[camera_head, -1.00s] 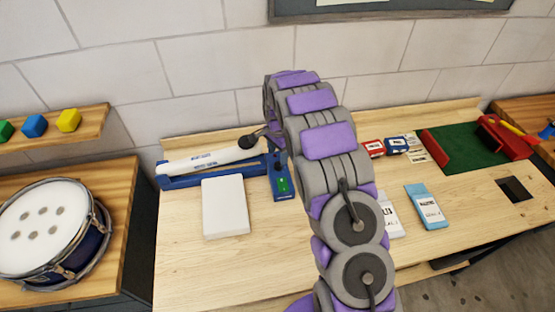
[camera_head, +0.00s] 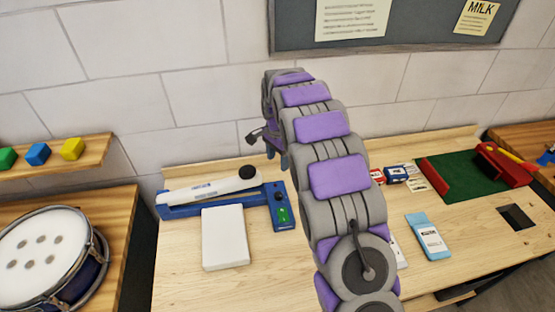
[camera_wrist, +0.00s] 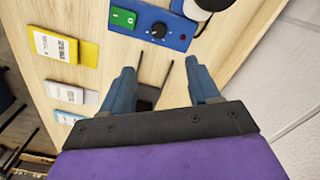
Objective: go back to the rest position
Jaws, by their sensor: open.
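My gripper (camera_wrist: 163,92) shows in the wrist view with its two blue fingers apart and nothing between them. In the head view my grey and purple arm rises over the bench, and the gripper (camera_head: 274,150) is mostly hidden behind it. The gripper hangs above the back of the wooden bench (camera_head: 180,280). A blue machine (camera_head: 180,211) with a white lever arm (camera_head: 210,187) and black knob lies on the bench to the left. Its control panel with a green switch (camera_head: 283,215) also shows in the wrist view (camera_wrist: 145,22), beyond the fingertips.
A white block (camera_head: 225,238) lies before the machine. A drum (camera_head: 45,258) stands at left, below a shelf with coloured blocks (camera_head: 38,154). Right of my arm are a light-blue packet (camera_head: 428,237), small boxes (camera_head: 396,173) and a green mat (camera_head: 465,170). A wall is behind.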

